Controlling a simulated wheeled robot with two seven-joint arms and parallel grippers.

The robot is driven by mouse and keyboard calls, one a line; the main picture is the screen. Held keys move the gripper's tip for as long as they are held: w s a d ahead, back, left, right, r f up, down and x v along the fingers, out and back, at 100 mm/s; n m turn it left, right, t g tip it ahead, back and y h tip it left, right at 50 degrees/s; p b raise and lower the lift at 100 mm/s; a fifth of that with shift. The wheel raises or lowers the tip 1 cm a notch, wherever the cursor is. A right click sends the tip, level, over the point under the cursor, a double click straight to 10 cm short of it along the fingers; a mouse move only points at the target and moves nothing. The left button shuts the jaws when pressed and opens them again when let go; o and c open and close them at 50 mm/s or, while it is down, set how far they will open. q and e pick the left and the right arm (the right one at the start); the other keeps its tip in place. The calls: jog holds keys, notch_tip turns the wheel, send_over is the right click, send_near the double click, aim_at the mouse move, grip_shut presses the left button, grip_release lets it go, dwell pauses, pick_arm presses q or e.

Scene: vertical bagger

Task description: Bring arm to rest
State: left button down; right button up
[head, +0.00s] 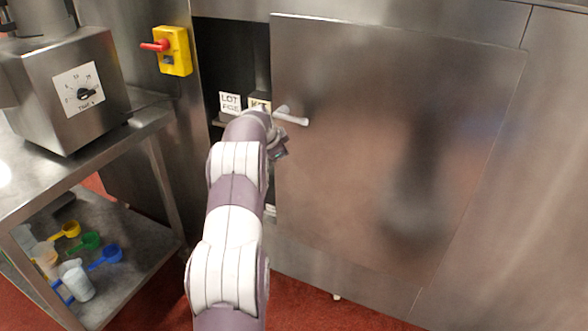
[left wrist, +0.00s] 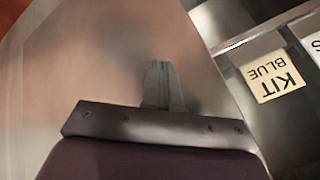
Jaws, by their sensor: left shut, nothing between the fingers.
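My left arm reaches up the middle of the head view to the gap beside a steel door (head: 390,130). Its gripper (head: 280,145) is at the door's left edge, just below the door handle (head: 291,117), and is partly hidden by my wrist. In the left wrist view the gripper (left wrist: 162,70) has its fingers together and holds nothing. The door surface fills the view behind the fingers; I cannot tell whether they touch it. The door stands over part of a dark opening. My right gripper is not in view.
In the opening are a white LOT label (head: 230,102) and a KIT BLUE label (left wrist: 272,77). A yellow switch box (head: 174,52) with a red handle is left of it. A steel cart (head: 150,115) carries a timer machine (head: 65,90) and, lower down, coloured scoops (head: 90,241).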

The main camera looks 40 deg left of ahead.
pick_arm(q)
notch_tip(320, 180, up, 4)
jog(key=s+a, duration=0.2)
jog(key=s, duration=0.1)
jog(key=s+d+f+n+g+h, duration=0.1)
jog(key=s+d+f+n+g, duration=0.2)
jog(key=s+d+f+n, duration=0.55)
jog(key=s+d+m+g, duration=0.1)
jog(key=s+d, duration=0.5)
jog(key=d, duration=0.4)
jog(key=s+d+m+g+h, duration=0.1)
jog(key=s+d, duration=0.6)
jog(key=d, duration=0.2)
jog(key=s+d+m+g, duration=0.1)
jog(key=s+d, duration=0.5)
jog(key=d, duration=0.4)
notch_tip(320, 180, up, 12)
jog(key=p, duration=1.2)
jog(key=shift+w+d, duration=0.25)
jog(key=shift+w, duration=0.05)
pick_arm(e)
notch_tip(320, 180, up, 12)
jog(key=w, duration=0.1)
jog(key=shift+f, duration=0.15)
